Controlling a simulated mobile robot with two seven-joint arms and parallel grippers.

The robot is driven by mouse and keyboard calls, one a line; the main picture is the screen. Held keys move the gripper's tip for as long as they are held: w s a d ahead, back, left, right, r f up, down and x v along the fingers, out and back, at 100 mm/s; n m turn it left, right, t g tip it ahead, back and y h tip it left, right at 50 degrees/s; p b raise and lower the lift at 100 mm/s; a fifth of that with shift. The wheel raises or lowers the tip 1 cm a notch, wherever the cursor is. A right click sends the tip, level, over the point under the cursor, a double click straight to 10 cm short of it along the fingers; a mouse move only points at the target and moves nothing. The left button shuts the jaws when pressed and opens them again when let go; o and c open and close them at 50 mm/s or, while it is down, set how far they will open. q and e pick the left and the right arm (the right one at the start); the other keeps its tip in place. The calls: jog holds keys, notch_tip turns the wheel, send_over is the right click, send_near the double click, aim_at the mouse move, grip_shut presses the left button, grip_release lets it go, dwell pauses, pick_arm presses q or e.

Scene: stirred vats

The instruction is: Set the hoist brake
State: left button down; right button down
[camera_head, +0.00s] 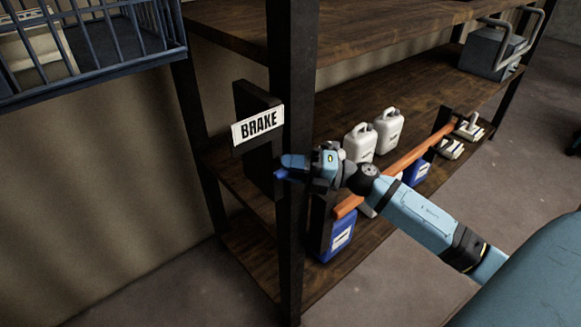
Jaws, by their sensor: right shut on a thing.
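The hoist brake is a dark plate (244,100) with a white "BRAKE" sign (258,126), mounted at the front left post of the shelf rack. My right gripper (284,168) is just below and right of the sign, beside the post. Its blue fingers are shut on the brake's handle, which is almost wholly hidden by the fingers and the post. I cannot tell the handle's angle. My right arm reaches in from the lower right. My left gripper is not in view.
The dark post (292,240) stands close to my gripper. White jugs (388,130), a blue container (338,236) and an orange bar (405,160) are behind my arm. A blue barred cage (95,45) hangs upper left.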

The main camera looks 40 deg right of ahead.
jog(key=shift+f+m+t+y+b, duration=0.25)
jog(key=shift+m+t+b, duration=0.25)
jog(key=shift+m+b, duration=0.3)
jog(key=m+t+b, duration=0.1)
jog(key=m+t, duration=0.1)
jog(key=shift+m+y+b, duration=0.3)
jog(key=shift+y+b, duration=0.05)
jog(key=shift+b, duration=0.05)
jog(key=m+t+b, duration=0.1)
jog(key=m+t, duration=0.2)
jog(key=m+t+h, duration=0.1)
jog(key=m, duration=0.1)
jog(key=m+t+h+b, duration=0.1)
jog(key=m+t, duration=0.1)
jog(key=m, duration=0.1)
jog(key=shift+r+h, duration=0.1)
jog(key=shift+h, duration=0.2)
jog(key=m+t+h, duration=0.2)
jog(key=m+h, duration=0.1)
jog(key=m+t+h, duration=0.2)
jog(key=m, duration=0.2)
jog(key=shift+m+h+b, duration=0.3)
jog(key=shift+h+b, duration=0.05)
jog(key=shift+h, duration=0.05)
jog(key=shift+r+m+t+h+p, duration=0.1)
jog(key=shift+m+t+h+p, duration=0.4)
jog(key=shift+m+h, duration=5.3)
